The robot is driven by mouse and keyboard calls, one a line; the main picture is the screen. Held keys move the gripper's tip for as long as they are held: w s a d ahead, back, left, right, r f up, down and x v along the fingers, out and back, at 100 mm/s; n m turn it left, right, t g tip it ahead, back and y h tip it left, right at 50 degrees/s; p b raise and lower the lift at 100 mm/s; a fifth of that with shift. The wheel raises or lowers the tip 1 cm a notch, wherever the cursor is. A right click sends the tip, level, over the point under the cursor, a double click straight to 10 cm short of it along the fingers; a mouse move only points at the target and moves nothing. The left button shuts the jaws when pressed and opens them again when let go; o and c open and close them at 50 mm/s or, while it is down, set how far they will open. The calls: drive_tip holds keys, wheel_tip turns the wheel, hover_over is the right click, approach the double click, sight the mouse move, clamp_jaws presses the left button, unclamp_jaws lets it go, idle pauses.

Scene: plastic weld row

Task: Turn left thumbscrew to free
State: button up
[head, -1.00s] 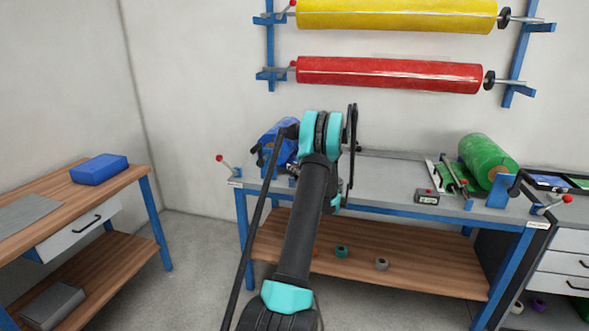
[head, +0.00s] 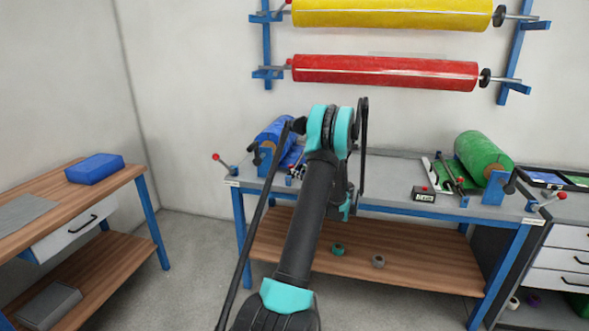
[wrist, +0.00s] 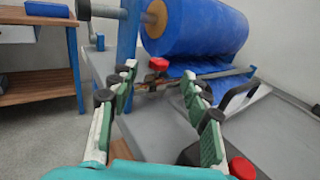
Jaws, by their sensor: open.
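In the wrist view, my gripper (wrist: 158,76) is open and empty, with its pale, green-padded fingers spread apart. A small red knob (wrist: 158,63) shows between and beyond the fingertips, by the end of a bar below the blue roll (wrist: 200,25). It looks apart from the fingers; I cannot tell for sure that it is the left thumbscrew. In the head view, the blue roll (head: 272,135) stands at the bench's left end, and my arm hides most of the gripper's surroundings.
A blue bracket (wrist: 128,38) and a crank shaft stand close to the left finger. A black curved handle (wrist: 238,95) rises right of the fingers. The bench (head: 390,180) is mostly clear between the blue roll and the green roll (head: 483,155).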

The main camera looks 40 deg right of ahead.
drive_tip(key=s, duration=0.4)
drive_tip(key=shift+s+d, duration=0.25)
drive_tip(key=shift+s, duration=0.15)
drive_tip(key=shift+w, duration=0.1)
drive_tip(key=w+a+r+m+h, duration=0.45)
drive_tip(key=w+m+h, duration=0.2)
drive_tip(key=m, duration=0.55)
drive_tip(key=n+g+h, duration=1)
drive_tip(key=n+h, duration=0.1)
drive_tip(key=n, duration=2.4)
approach(290, 167)
drive_tip(key=x, duration=1.1)
drive_tip(key=shift+w+d, duration=0.2)
drive_tip(key=shift+w, duration=0.05)
drive_tip(key=shift+c, duration=0.6)
clamp_jaws()
